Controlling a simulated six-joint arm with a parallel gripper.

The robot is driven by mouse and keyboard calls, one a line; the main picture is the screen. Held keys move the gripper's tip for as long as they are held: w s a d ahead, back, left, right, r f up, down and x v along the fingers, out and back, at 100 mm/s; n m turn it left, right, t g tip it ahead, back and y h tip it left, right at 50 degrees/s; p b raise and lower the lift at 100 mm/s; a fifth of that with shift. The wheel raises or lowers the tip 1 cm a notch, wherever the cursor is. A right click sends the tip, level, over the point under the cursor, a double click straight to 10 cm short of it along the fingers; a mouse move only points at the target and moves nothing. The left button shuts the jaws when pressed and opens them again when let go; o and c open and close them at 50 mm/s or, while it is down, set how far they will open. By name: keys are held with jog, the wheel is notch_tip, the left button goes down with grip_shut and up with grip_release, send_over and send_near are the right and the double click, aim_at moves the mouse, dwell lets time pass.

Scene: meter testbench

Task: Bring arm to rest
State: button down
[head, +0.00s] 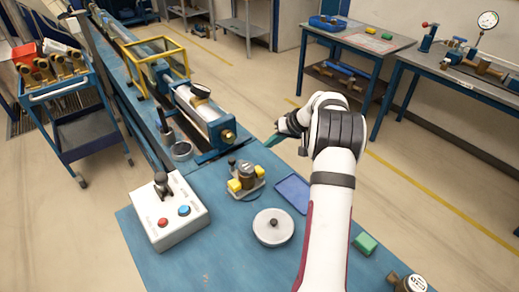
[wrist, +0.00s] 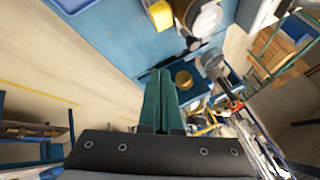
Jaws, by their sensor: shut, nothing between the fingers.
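My white and black arm reaches up from the lower right of the head view. My gripper (head: 272,140) has green fingers and hangs above the far right edge of the blue bench (head: 142,260), apart from everything on it. In the wrist view the two green fingers of my gripper (wrist: 159,80) lie together, with nothing between them. The arm's forearm hides part of the bench's right side.
A control box (head: 170,212), a brass meter with yellow parts (head: 245,178), a round lidded pot (head: 273,227), a blue tray (head: 292,193) and a green block (head: 365,243) stand on the bench. A pipe rig (head: 205,118) lies behind.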

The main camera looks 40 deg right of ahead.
jog(key=shift+g+y, duration=0.3)
jog(key=a+r, duration=0.1)
jog(key=a, duration=0.1)
jog(key=a+r, duration=0.2)
jog(key=a, duration=0.1)
jog(key=a+r, duration=0.1)
jog(key=a, duration=0.1)
jog(key=shift+s+a+r, duration=0.15)
jog(key=shift+r, duration=0.1)
jog(key=s+a+r+g, duration=0.1)
jog(key=s+a+r, duration=0.1)
jog(key=s+a, duration=0.35)
jog(key=s+a+r+g, duration=0.1)
jog(key=s+a+r, duration=0.2)
jog(key=a, duration=0.6)
jog(key=s+a+r+g, duration=0.2)
jog(key=s+a, duration=0.2)
jog(key=a, duration=0.4)
jog(key=s+a+f+g, duration=0.1)
jog(key=s+a, duration=0.2)
jog(key=s, duration=0.7)
jog(key=s+a+f+g+h, duration=0.1)
jog(key=s+a, duration=0.3)
jog(key=s, duration=0.6)
jog(key=shift+s+a+f, duration=0.15)
jog(key=shift+s+f, duration=0.1)
jog(key=shift+f, duration=0.25)
